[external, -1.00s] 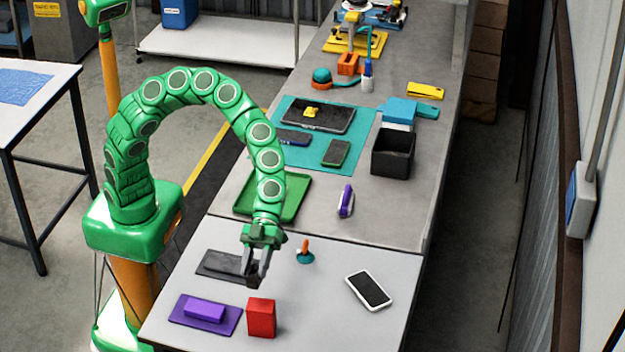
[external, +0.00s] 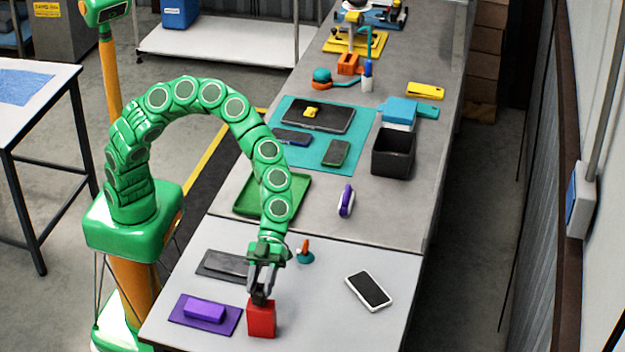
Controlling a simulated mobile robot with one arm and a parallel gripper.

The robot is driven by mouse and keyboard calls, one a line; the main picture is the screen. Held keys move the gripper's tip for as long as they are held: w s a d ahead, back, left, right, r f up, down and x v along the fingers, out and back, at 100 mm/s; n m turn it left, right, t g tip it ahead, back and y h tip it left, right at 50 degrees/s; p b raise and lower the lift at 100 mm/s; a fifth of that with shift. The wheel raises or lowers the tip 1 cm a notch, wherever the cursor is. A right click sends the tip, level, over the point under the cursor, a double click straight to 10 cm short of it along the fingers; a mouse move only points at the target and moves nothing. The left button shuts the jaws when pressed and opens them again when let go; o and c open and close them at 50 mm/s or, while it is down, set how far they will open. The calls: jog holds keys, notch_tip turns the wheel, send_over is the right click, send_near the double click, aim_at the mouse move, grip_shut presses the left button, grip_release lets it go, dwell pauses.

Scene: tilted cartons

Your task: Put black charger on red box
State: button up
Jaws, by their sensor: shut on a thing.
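The red box (external: 262,321) stands upright near the front of the light grey table, just right of a purple mat. My gripper (external: 261,290) points down directly over the red box. It is shut on the black charger (external: 260,299), a small dark block mostly hidden between the fingers. The charger's lower end is at the top face of the red box. I cannot tell whether it rests on the box or hangs just above it.
A purple block (external: 204,308) lies on the purple mat (external: 181,315) left of the box. A dark grey mat (external: 219,264) lies behind. A teal and orange item (external: 305,254) and a white-edged phone (external: 369,291) are to the right. The table between box and phone is clear.

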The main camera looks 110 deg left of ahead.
jog(key=o, duration=1.1)
jog(key=shift+f, duration=0.1)
jog(key=shift+c, duration=0.2)
jog(key=shift+a+r, duration=0.2)
jog(key=v, duration=1.1)
jog(key=shift+a, duration=0.3)
jog(key=shift+r, duration=0.1)
